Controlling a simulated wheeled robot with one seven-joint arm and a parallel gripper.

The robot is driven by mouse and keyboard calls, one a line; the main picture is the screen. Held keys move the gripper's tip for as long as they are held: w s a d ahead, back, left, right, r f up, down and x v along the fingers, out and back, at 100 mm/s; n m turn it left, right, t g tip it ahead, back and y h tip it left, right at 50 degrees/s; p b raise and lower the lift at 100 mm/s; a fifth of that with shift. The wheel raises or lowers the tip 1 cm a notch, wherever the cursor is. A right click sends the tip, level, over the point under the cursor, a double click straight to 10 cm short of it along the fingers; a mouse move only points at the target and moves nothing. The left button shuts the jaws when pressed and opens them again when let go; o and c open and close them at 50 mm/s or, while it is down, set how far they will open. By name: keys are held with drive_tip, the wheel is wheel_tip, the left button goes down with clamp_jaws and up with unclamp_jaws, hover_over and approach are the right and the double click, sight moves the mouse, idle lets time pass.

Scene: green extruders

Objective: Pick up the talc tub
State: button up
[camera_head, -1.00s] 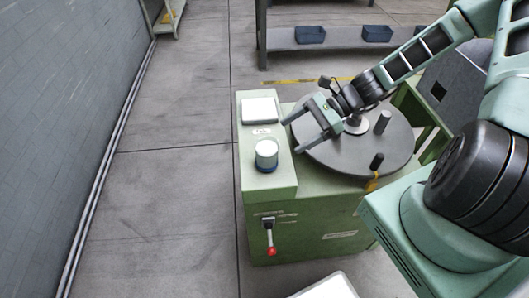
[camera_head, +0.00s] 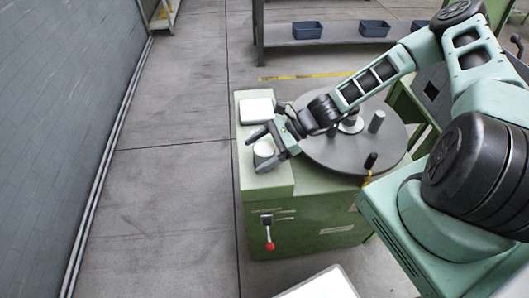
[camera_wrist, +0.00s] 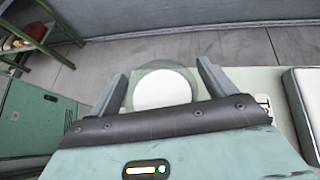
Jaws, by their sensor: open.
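The talc tub (camera_head: 263,149) is a small round tub with a white top, standing upright on the left part of the green machine's top. My gripper (camera_head: 258,151) is open, with one finger on each side of the tub in the picture. I cannot tell whether the fingers touch it or how far down they reach. In the wrist view my gripper (camera_wrist: 164,82) also shows its fingers apart. The near finger partly covers the tub in the head view.
The green machine (camera_head: 300,225) carries a white square block (camera_head: 256,110) behind the tub and a large grey disc (camera_head: 335,155) with upright pegs on the right. A red-knobbed lever (camera_head: 269,245) is on its front. Floor to the left is clear. Blue bins (camera_head: 307,30) sit on a shelf behind.

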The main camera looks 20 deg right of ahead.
drive_tip(key=c, duration=1.2)
